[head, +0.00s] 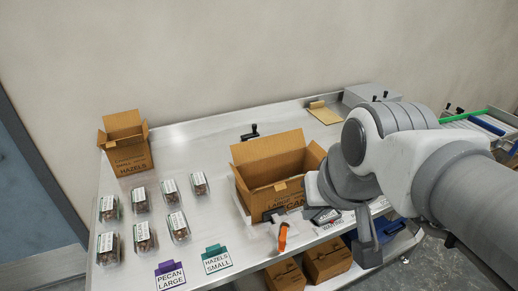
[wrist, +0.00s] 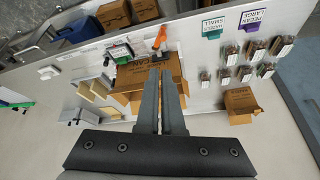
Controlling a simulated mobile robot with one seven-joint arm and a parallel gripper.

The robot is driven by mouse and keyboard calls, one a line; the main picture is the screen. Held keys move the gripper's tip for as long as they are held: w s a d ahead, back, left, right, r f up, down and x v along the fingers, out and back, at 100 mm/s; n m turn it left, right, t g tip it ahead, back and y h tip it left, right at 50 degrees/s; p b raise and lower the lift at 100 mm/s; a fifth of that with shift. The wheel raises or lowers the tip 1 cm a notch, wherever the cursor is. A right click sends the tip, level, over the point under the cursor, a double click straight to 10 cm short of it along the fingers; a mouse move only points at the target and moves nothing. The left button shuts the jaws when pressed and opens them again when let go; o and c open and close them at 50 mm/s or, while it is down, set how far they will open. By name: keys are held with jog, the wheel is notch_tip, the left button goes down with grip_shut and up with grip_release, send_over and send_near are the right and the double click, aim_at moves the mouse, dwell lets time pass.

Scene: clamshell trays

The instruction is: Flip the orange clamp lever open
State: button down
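The orange clamp lever (head: 283,237) stands upright at the front edge of the table, in front of the large open carton. In the wrist view the orange lever (wrist: 159,38) shows beyond my fingertips, near the top middle. My gripper (head: 368,258) hangs to the right of the lever in the head view, clear of it. In the wrist view my gripper's two fingers (wrist: 161,72) lie close together with nothing seen between them. The lever's clamp base is small and hard to make out.
A large open carton (head: 262,199) stands behind the lever. Several clamshell packs (head: 142,237) sit on the left, with a purple label (head: 169,275) and a green label (head: 216,258) near the front edge. A small carton (head: 127,157) stands back left. Boxes (head: 327,260) sit below the table.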

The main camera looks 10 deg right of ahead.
jog(key=w+d+f+m+g+y+p, duration=0.2)
jog(key=w+d+f+m+g, duration=0.3)
jog(key=w+d+f+m, duration=0.3)
jog(key=w+f+m+p, duration=0.1)
jog(key=w+f+m, duration=0.2)
jog(key=m, duration=0.4)
jog(key=shift+w+f+m+g+y, duration=0.15)
jog(key=shift+w+m+g+y, duration=0.15)
jog(key=shift+w+m, duration=0.1)
send_over(284, 233)
jog(key=s+d, duration=0.2)
jog(key=s, duration=0.2)
notch_tip(284, 233, down, 10)
jog(key=shift+a+b, duration=0.3)
jog(key=shift+b, duration=0.15)
